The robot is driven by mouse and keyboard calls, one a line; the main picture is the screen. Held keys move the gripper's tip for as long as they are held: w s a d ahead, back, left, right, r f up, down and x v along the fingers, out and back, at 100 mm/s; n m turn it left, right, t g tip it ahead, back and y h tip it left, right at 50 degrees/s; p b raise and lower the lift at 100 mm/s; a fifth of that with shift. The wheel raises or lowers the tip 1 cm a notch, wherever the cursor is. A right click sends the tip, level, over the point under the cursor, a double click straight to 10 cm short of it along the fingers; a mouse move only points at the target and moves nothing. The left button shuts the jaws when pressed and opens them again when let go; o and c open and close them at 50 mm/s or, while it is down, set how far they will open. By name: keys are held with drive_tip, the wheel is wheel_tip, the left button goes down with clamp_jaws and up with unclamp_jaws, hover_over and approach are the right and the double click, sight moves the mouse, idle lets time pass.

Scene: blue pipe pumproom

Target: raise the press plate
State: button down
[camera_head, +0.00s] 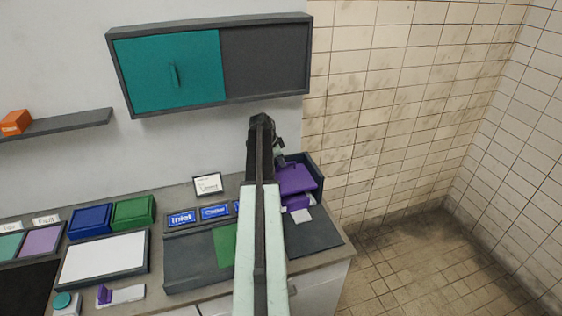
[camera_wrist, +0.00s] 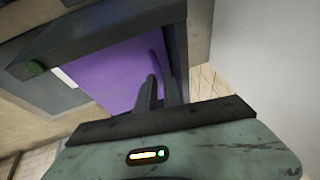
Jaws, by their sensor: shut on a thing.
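The purple press plate (camera_head: 294,178) sits in a dark frame at the right end of the counter, tilted in the head view. It fills much of the middle of the wrist view (camera_wrist: 105,70). My gripper (camera_head: 279,157) is at the plate's upper left edge in the head view. In the wrist view its dark fingers (camera_wrist: 153,78) overlap the plate's right side, shut on it. My arm hides part of the counter. The exact contact is dark and hard to make out.
The dark press frame (camera_head: 317,166) stands close around the plate. A wall cabinet (camera_head: 266,60) with a teal door hangs above. Blue labelled tiles (camera_head: 182,218), a green box (camera_head: 133,211) and a blue box (camera_head: 90,219) lie to the left. Floor at right is clear.

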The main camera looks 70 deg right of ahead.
drive_tip(key=c, duration=1.8)
unclamp_jaws()
drive_tip(key=shift+o, duration=0.2)
drive_tip(key=p+v, duration=0.7)
drive_tip(key=v, duration=0.1)
drive_tip(key=shift+f, duration=0.1)
